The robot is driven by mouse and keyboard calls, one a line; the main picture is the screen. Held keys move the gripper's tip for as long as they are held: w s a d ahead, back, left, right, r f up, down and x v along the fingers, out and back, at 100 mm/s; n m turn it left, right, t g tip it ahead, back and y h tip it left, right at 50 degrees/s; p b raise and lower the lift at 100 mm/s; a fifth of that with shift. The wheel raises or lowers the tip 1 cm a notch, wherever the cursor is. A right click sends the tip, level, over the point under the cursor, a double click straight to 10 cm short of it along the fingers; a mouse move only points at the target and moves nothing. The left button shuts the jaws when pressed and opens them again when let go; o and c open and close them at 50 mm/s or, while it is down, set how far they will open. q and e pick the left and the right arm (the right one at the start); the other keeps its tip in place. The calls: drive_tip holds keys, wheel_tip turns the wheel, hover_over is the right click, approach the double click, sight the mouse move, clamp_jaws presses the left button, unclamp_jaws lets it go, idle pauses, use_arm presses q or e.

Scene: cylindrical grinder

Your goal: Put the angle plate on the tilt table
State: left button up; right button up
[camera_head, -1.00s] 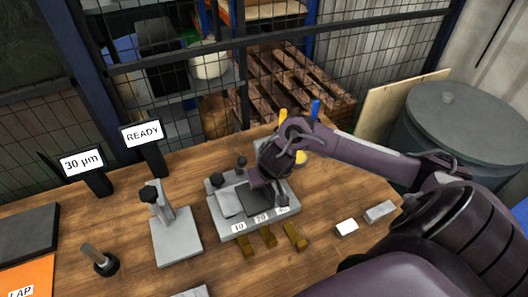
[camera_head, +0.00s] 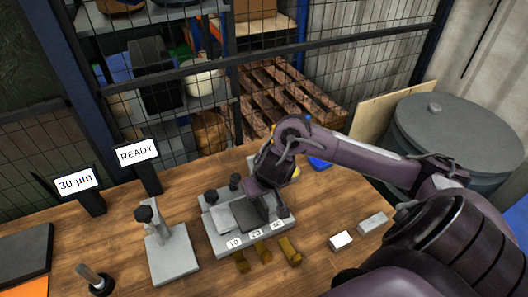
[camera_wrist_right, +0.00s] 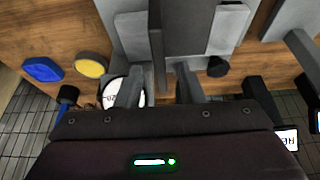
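A light grey fixture (camera_head: 222,240) with tags 10, 20 and 40 along its front stands mid-bench; I take it for the tilt table. A dark grey plate (camera_head: 245,214), likely the angle plate, is on it, and it also shows in the right wrist view (camera_wrist_right: 183,28). A thin dark upright (camera_wrist_right: 156,45) is at its edge. My right gripper (camera_head: 268,203) is low over the fixture's right part. In the wrist view its fingers (camera_wrist_right: 159,85) are apart, one each side of the upright, with gaps showing. Contact cannot be told. My left gripper is out of view.
Several brass pieces (camera_head: 264,251) lie before the fixture. A post stand (camera_head: 173,262) is left, a white block (camera_head: 341,240) and grey block (camera_head: 372,223) right. A blue hexagonal piece (camera_head: 320,163) lies behind. READY (camera_head: 137,152) and 30 µm (camera_head: 75,183) signs stand at the back left.

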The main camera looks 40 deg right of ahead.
drive_tip(key=p+v, duration=0.2)
drive_tip(key=v, duration=0.3)
drive_tip(key=shift+s+r, duration=0.1)
drive_tip(key=shift+r, duration=0.3)
drive_tip(key=shift+s+r+p, duration=0.15)
drive_tip(key=shift+p, duration=0.15)
